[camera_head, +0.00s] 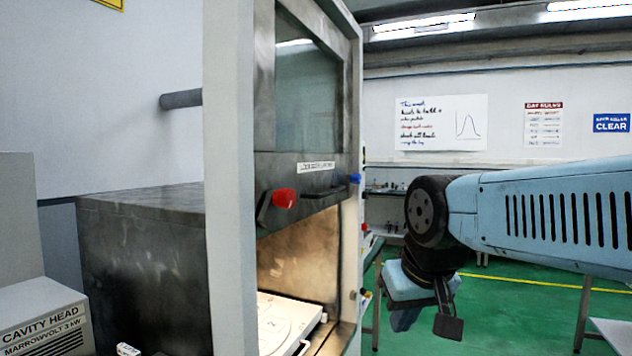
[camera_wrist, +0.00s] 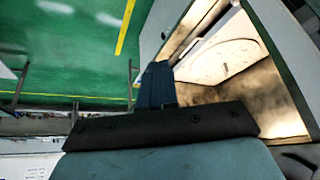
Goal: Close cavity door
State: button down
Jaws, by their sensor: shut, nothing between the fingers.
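The cavity door (camera_head: 306,110) is a dark metal panel with a window. It sits raised in the upper part of the pale cabinet frame, leaving the lit cavity (camera_head: 300,262) open below it. A dark bar handle (camera_head: 328,190) runs along its lower edge. My gripper (camera_head: 405,319) is outside the cabinet, to the right of the opening and below the handle's height, pointing down and touching nothing. It is shut and empty. In the wrist view its blue fingers (camera_wrist: 155,85) stand out beyond a black bar, with the lit cavity to their right. The door cannot be made out there.
A red knob (camera_head: 284,198) and a blue knob (camera_head: 354,179) flank the handle. A white tray (camera_head: 288,322) lies in the cavity. The cabinet's pale front post (camera_head: 229,180) stands left of the door. Green floor (camera_head: 510,310) is open at the right.

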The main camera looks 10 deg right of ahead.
jog(key=w+a+r+m+g, duration=0.1)
jog(key=w+r+m, duration=0.1)
jog(key=w+r, duration=0.6)
jog(key=w+r+m+g, duration=0.1)
jog(key=w+r, duration=0.4)
jog(key=r, duration=0.5)
jog(key=m+g+y, duration=0.2)
jog(key=m, duration=0.2)
send_near(325, 194)
jog(key=x, duration=0.7)
jog(key=shift+w+a+r, duration=0.15)
jog(key=shift+a, duration=0.15)
